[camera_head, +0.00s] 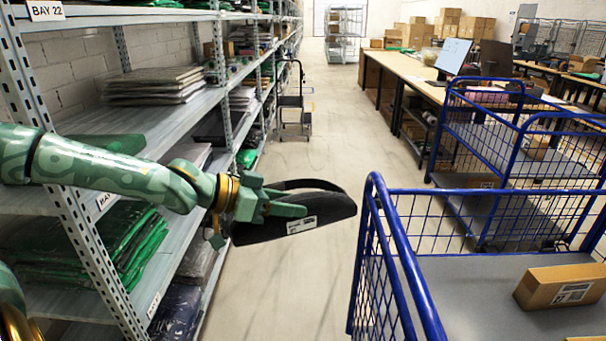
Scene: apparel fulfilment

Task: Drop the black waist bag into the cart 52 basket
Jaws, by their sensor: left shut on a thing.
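My left gripper (285,208) is shut on the black waist bag (322,214). It holds the bag in the air over the aisle, between the shelves and the near blue cart. The bag has a strap looping above it and a white label on its lower side. The near cart's basket (410,265) has blue wire walls and a grey floor. The bag's right end appears close to the basket's left rim but not over its floor. No number 52 is visible on the cart. My right gripper is not in view.
A brown box (562,285) lies on the near cart's floor at right. A second blue cart (520,150) stands behind it. Shelving (150,125) with folded garments lines the left. A black trolley (293,105) stands farther down the aisle. A packing table (420,75) is beyond the carts.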

